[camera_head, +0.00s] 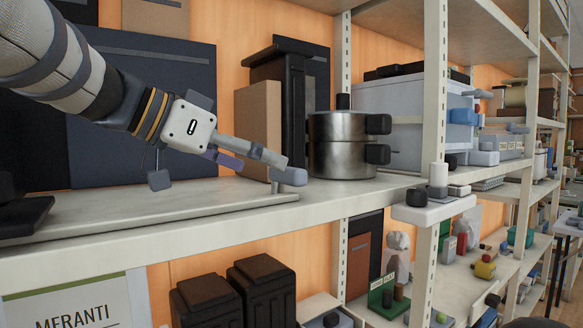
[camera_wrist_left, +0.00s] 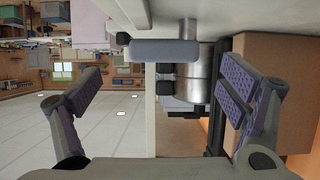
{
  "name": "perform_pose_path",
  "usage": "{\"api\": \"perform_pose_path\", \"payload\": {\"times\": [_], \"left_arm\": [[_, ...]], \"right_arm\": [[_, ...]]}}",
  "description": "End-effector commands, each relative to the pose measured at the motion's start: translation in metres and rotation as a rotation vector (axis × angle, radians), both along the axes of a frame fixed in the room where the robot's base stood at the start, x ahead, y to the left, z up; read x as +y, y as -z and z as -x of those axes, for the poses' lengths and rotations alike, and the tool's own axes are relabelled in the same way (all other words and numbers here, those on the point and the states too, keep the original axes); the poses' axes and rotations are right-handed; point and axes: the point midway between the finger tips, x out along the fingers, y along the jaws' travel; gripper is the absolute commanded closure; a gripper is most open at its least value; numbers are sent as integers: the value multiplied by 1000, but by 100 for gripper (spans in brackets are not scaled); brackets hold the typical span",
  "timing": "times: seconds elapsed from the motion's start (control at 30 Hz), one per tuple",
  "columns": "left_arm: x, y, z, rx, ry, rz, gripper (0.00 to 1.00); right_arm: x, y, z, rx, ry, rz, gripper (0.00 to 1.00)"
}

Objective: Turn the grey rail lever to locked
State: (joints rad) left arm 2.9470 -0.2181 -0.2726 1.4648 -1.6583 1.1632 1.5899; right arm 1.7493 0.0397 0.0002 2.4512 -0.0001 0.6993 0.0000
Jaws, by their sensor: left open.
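The grey rail lever (camera_head: 289,177) is a rounded blue-grey bar at the front edge of the upper shelf, in front of the steel pots. In the left wrist view the lever (camera_wrist_left: 150,50) lies crosswise on a short round post, ahead of the fingers. My left gripper (camera_head: 260,163) reaches in from the left above the shelf, its fingertips close to the lever. In the left wrist view the gripper (camera_wrist_left: 165,88) is open, with nothing between its purple pads. Whether a finger touches the lever cannot be told. My right gripper is not in view.
A shelf upright (camera_head: 434,100) rises to the right. The shelf board (camera_head: 150,205) below my gripper is mostly bare.

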Motion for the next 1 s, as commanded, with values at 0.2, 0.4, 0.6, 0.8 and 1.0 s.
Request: {"api": "perform_pose_path", "payload": {"times": [0.2, 0.4, 0.6, 0.8, 1.0], "left_arm": [[-15, -2, -10, -25, 2, 10, 10], [-43, 16, -31, -21, 2, 2, 10], [-50, 18, -36, -21, 0, 3, 10], [-50, 18, -35, -21, 1, 3, 19], [-49, 19, -35, -20, 0, 4, 64]], "right_arm": [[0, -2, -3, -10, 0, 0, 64], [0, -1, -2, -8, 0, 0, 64], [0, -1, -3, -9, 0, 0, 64], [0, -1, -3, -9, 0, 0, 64], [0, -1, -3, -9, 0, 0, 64]]}}
